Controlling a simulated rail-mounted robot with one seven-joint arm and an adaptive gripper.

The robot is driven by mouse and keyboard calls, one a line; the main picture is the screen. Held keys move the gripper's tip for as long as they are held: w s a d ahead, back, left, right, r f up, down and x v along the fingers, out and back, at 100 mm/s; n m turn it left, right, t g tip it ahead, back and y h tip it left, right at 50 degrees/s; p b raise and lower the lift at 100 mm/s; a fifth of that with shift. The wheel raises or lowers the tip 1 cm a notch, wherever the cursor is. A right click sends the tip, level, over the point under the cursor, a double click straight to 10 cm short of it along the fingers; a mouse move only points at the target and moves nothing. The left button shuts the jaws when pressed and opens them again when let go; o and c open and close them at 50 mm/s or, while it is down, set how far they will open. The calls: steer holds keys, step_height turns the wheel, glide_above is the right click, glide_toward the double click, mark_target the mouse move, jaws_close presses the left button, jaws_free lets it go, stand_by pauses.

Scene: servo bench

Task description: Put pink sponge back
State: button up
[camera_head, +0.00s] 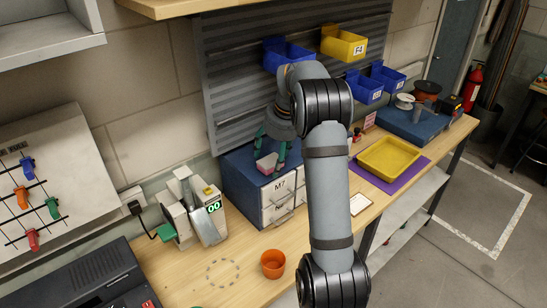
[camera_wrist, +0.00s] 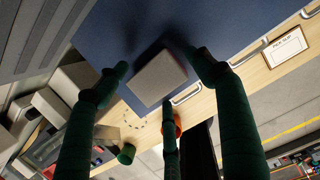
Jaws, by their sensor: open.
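The pink sponge (camera_head: 266,163) lies on top of the blue drawer cabinet (camera_head: 240,175) marked M7, near its front. In the wrist view the sponge (camera_wrist: 157,78) looks like a pale greyish block on the dark blue top. My gripper (camera_head: 271,150) is over the cabinet with its green fingers pointing down. Its fingers (camera_wrist: 160,70) are spread around the sponge, with gaps beside it. Whether any finger touches the sponge cannot be told. My arm hides part of the cabinet's right side and the bench behind it in the head view.
An orange cup (camera_head: 273,263) stands on the bench near a dashed circle (camera_head: 223,272). A device with a green display (camera_head: 213,207) stands left of the cabinet. A yellow tray (camera_head: 390,158) sits on a purple mat (camera_head: 372,181) at right. Blue and yellow bins (camera_head: 343,44) hang on the slatted panel.

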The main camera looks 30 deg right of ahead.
steer(key=shift+r, duration=0.3)
steer(key=v, duration=0.4)
steer(key=shift+r, duration=0.25)
steer(key=s+d+b, duration=0.3)
steer(key=s+b, duration=0.3)
steer(key=s, duration=0.6)
